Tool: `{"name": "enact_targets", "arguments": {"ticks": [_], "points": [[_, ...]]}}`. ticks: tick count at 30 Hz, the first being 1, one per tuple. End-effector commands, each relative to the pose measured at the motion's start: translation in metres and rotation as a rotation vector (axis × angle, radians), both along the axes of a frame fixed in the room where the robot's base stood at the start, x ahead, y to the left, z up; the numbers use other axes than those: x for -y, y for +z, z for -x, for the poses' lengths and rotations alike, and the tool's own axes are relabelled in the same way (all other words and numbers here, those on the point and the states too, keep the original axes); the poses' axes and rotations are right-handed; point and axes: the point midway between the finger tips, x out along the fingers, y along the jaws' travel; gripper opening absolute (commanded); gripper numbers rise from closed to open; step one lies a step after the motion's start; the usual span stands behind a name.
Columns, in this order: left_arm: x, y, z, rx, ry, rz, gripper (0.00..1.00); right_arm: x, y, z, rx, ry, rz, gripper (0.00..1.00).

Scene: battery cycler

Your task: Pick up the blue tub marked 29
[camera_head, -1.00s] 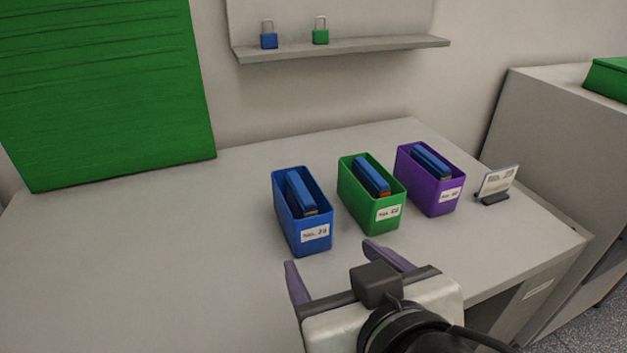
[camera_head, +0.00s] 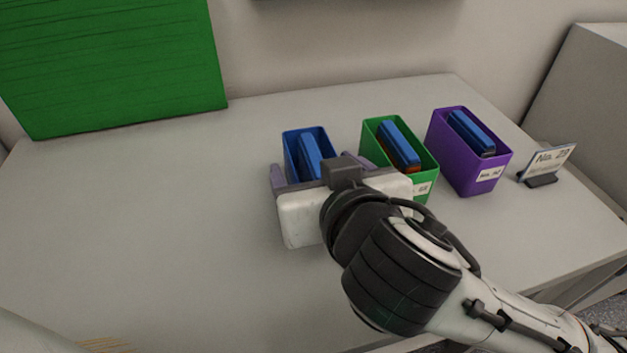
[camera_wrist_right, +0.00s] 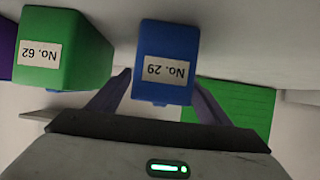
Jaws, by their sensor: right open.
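The blue tub (camera_head: 291,146) stands on the table, left of the other tubs, with a blue block inside. Its white label reads No. 29 in the right wrist view (camera_wrist_right: 165,40), which is upside down. My right gripper (camera_head: 321,168) is at the near end of this tub and hides its front in the head view. Its fingers are open, one on each side of the tub's near end. The fingers (camera_wrist_right: 160,88) appear apart from its walls in the wrist view; contact is hard to judge. My left gripper is out of view.
A green tub (camera_head: 427,160) marked No. 62 stands close to the right, near my right finger. A purple tub (camera_head: 468,177) and a small sign (camera_head: 549,164) are farther right. A large green panel (camera_head: 110,70) stands behind left. The table's left side is clear.

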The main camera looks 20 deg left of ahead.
Motion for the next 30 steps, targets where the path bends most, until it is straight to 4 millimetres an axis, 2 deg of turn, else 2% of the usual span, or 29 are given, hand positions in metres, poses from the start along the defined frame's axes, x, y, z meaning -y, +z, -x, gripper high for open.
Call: {"name": "enact_targets", "arguments": {"ticks": [3, 10, 18, 20, 26, 30], "points": [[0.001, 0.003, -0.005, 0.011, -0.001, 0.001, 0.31, -0.005, -0.004, -0.007, 0.001, 0.000, 0.000, 0.72], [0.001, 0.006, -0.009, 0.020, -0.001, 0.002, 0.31, -0.006, -0.004, -0.007, 0.000, 0.002, -0.001, 0.72], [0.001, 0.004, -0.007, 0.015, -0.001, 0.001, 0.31, -0.006, -0.004, -0.007, 0.000, 0.002, -0.001, 0.26], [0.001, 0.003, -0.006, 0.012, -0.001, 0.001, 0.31, -0.006, -0.004, -0.007, 0.000, 0.002, -0.001, 0.18], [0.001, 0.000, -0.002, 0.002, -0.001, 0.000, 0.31, -0.006, -0.001, -0.007, 0.007, 0.003, -0.006, 0.18], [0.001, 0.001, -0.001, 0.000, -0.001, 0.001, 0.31, -0.007, 0.010, -0.008, 0.007, 0.002, -0.009, 0.18]]}}
